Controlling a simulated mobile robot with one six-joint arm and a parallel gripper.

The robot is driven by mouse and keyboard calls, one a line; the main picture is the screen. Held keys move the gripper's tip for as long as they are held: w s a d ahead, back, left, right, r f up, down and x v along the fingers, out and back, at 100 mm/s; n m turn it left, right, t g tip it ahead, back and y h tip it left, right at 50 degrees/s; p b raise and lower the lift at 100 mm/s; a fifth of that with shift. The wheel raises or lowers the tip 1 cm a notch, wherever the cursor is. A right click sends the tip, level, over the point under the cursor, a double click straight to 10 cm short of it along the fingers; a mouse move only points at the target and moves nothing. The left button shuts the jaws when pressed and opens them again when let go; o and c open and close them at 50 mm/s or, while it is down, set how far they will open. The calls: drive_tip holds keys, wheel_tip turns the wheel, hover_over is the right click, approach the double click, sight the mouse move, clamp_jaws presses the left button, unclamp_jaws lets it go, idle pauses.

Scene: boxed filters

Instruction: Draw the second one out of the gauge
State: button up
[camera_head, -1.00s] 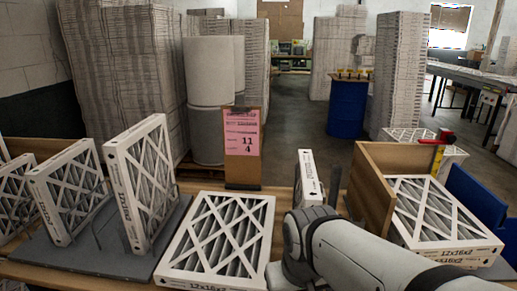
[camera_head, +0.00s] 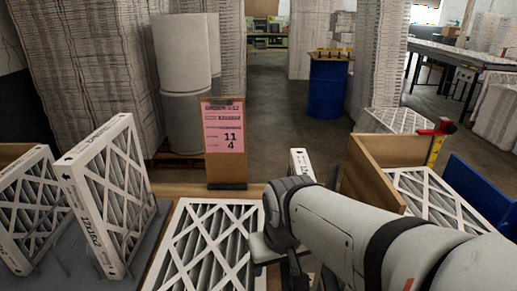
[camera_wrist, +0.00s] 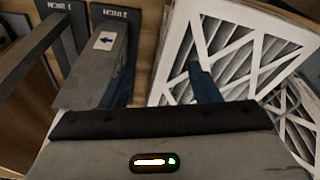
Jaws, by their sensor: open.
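The gauge appears to be the fixture at the right of the head view, with a wooden wall (camera_head: 375,178), a blue panel (camera_head: 478,190) and a yellow scale with a red slider (camera_head: 437,145). A white-framed pleated filter (camera_head: 440,200) lies inside it; I cannot tell whether another is under it. In the wrist view a white-framed filter (camera_wrist: 235,55) lies just beyond the right finger, with more filter frame (camera_wrist: 295,120) at the right edge. My arm hides the gauge's near side.
A filter lies flat (camera_head: 210,245) at front centre, and upright filters (camera_head: 108,195) stand at left. A clipboard with a pink sheet (camera_head: 223,140) stands behind. A small white box (camera_head: 300,163) is beside my arm.

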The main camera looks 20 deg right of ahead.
drive_tip(key=shift+o, duration=0.9)
drive_tip(key=w+d+r+p, duration=0.1)
drive_tip(key=w+r+p, duration=0.1)
drive_tip(key=r+p, duration=0.3)
drive_tip(key=w+d+r+m+p, duration=0.1)
drive_tip(key=w+d+r+p, duration=0.1)
drive_tip(key=r+p, duration=0.4)
drive_tip(key=shift+w+r, duration=0.3)
drive_tip(key=shift+r, duration=0.3)
drive_tip(key=m+t+h, duration=0.1)
drive_tip(key=m+t, duration=0.1)
approach(309, 170)
drive_tip(key=f, duration=0.1)
drive_tip(key=a+f, duration=0.1)
drive_tip(key=f, duration=0.1)
drive_tip(key=s+a+f, duration=0.1)
drive_tip(key=f, duration=0.1)
drive_tip(key=shift+a+f+p, duration=0.15)
drive_tip(key=shift+p, duration=0.15)
drive_tip(key=shift+w+d+f, duration=0.15)
drive_tip(key=shift+d, duration=0.1)
drive_tip(key=p+x, duration=0.1)
drive_tip(key=x, duration=0.6)
drive_tip(key=shift+d+f, duration=0.2)
drive_tip(key=shift+f, duration=0.15)
drive_tip(key=shift+w, duration=0.15)
